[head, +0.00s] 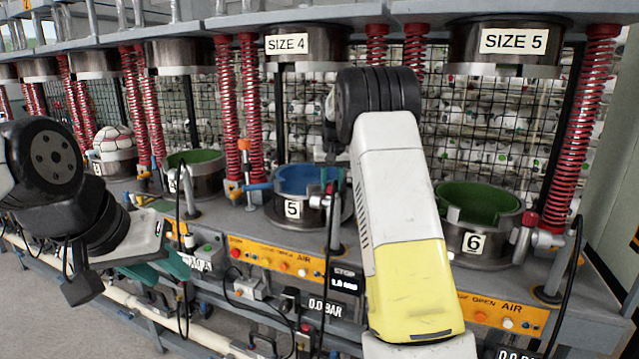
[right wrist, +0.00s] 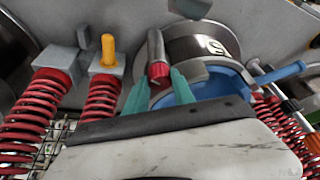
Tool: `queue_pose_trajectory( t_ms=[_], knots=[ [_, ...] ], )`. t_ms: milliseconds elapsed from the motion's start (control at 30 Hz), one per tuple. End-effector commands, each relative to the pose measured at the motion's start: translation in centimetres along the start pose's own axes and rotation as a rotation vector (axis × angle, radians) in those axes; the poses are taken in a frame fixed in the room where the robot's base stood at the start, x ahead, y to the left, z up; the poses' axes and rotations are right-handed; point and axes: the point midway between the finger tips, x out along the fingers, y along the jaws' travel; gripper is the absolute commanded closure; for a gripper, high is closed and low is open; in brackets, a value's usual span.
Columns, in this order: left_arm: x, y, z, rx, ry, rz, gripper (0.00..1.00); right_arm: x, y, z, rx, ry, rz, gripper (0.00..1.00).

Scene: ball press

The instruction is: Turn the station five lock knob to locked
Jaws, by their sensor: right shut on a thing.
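The station five cup (head: 300,182) has a blue inside and a "5" label, and stands in the middle of the bench. The cup also shows in the right wrist view (right wrist: 206,48). Its lock knob (right wrist: 157,58) is a steel cylinder with a red end, beside the cup wall. My right gripper (right wrist: 160,84) has its teal fingers shut on the knob, one on each side.
The station six cup (head: 478,205), green inside, stands to the right with its own red-ended knob (head: 529,219). Red springs (head: 583,125) flank the presses. A blue handle (right wrist: 277,82) lies beside the cup. Orange control panels (head: 278,257) line the front.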

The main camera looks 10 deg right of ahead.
Motion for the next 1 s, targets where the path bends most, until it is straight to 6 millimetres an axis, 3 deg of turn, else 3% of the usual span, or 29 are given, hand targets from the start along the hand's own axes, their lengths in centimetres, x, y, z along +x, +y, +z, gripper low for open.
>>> queue_pose_trajectory(
  t_ms=[700,733,833,1000],
  knots=[
    [0.00,0.00,0.00,0.000,0.000,0.000,0.64,-0.02,-0.05,0.01,0.091,-0.001,0.038,1.00],
    [0.00,0.00,0.00,0.000,0.000,0.000,0.64,-0.02,-0.05,0.01,0.091,-0.001,0.038,0.68],
    [0.00,0.00,0.00,0.000,0.000,0.000,0.64,-0.02,-0.05,0.00,0.091,-0.001,0.038,0.48],
    [0.00,0.00,0.00,0.000,0.000,0.000,0.64,-0.01,-0.06,0.00,0.091,-0.001,0.038,0.48]
  ],
)
